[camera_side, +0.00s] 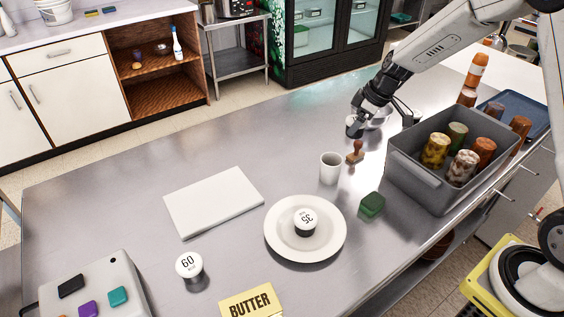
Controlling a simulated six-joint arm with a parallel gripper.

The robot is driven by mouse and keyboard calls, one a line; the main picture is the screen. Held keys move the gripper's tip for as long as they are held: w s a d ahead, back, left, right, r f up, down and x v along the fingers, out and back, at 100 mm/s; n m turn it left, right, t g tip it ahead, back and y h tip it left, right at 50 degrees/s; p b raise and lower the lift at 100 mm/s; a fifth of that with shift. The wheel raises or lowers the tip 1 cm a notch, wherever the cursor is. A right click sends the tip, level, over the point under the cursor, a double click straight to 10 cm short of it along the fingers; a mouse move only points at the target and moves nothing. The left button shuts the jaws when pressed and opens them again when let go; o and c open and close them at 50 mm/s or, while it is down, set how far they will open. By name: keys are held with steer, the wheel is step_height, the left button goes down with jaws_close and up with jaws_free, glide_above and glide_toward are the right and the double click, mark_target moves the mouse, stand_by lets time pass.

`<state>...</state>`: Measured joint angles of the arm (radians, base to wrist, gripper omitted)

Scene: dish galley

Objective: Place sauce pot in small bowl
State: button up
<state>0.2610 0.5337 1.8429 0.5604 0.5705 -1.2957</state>
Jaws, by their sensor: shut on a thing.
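My gripper (361,119) is at the far side of the steel counter, pointing down. It is shut on a small grey-white pot (352,129), which looks like the sauce pot and is partly hidden by the fingers. The small bowl (379,122) is pale and shows just right of and behind the fingers, partly covered by my gripper. The pot appears left of the bowl's rim. I cannot tell whether it touches the bowl or the counter.
A brown stamp (355,152) and a white cup (330,168) stand just in front of my gripper. A grey bin (408,178) of several jars is at right. A plate (277,247) holds a round item marked 35. The counter's left rear is clear.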

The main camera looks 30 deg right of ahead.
mark_target(356, 137)
steer(key=shift+s+a+r, duration=0.1)
steer(key=shift+s+r, duration=0.3)
steer(key=shift+s, duration=0.45)
steer(key=shift+s+a+r, duration=0.1)
steer(key=shift+s+r, duration=0.25)
steer(key=shift+s, duration=0.5)
steer(key=s+d+r+m+h, duration=0.1)
steer(key=d+r+m+h, duration=0.2)
steer(key=d+m, duration=0.6)
steer(key=d+r, duration=0.1)
steer(key=d, duration=0.5)
steer(key=shift+d+r+t, duration=0.2)
steer(key=shift+t, duration=0.2)
steer(key=w+d+f, duration=0.5)
steer(key=w+f, duration=0.4)
steer(key=w, duration=0.3)
steer(key=shift+w+f, duration=0.2)
